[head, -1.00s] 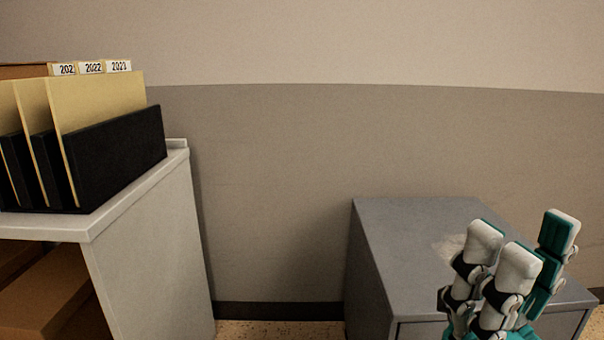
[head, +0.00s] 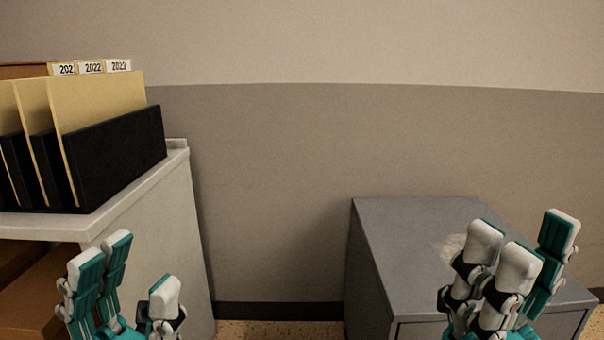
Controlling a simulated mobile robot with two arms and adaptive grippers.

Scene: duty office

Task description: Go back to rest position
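My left gripper (head: 130,285) is at the lower left of the head view, in front of the white shelf unit. Its teal and white fingers point up and stand apart, with nothing between them. My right gripper (head: 518,265) is at the lower right, in front of the grey cabinet. Its fingers also point up and are spread, and I see nothing held in them. The wrists of both are cut off by the bottom of the picture.
A white shelf unit (head: 160,245) at the left carries a black file holder (head: 115,155) with yellow folders (head: 98,100) labelled by year. A low grey cabinet (head: 390,235) stands at the right against the wall. The floor gap between them is clear.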

